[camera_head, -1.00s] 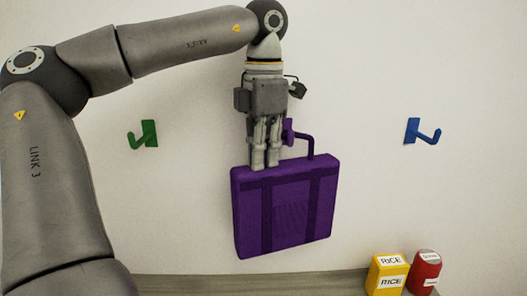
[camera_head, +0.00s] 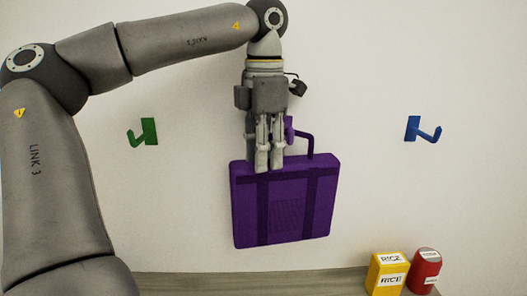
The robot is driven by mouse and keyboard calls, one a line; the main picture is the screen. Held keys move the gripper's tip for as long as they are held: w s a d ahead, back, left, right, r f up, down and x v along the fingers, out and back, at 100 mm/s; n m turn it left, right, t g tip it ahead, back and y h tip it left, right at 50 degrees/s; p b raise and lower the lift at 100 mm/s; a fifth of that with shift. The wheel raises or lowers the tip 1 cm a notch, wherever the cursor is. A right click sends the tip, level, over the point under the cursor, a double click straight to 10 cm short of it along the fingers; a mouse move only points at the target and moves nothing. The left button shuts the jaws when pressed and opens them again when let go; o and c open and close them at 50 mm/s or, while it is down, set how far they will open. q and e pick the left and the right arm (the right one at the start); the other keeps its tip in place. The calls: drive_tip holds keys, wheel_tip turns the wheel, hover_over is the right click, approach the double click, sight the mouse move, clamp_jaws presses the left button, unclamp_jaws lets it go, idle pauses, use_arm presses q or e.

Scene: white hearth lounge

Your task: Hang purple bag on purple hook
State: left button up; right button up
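The purple bag (camera_head: 284,208) hangs upright, slightly tilted, in front of the white wall at the picture's middle. The right part of its handle (camera_head: 311,142) shows; the left part is hidden behind my fingers. The purple hook (camera_head: 289,128) shows only as a small piece right of my fingers, close to the handle. I cannot tell whether the handle rests on it. My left gripper (camera_head: 269,160) points down at the bag's top edge, with its fingers close together and seemingly shut on the handle. My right gripper is out of view.
A green hook (camera_head: 148,132) is on the wall at left and a blue hook (camera_head: 415,129) at right. A yellow rice box (camera_head: 386,274) and a red container (camera_head: 426,269) stand on a wooden surface (camera_head: 230,284) below. The wall between the hooks is otherwise clear.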

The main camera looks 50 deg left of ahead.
use_arm(q)
wheel_tip(320, 180, up, 12)
idle(0.8)
drive_tip(key=shift+d, duration=0.15)
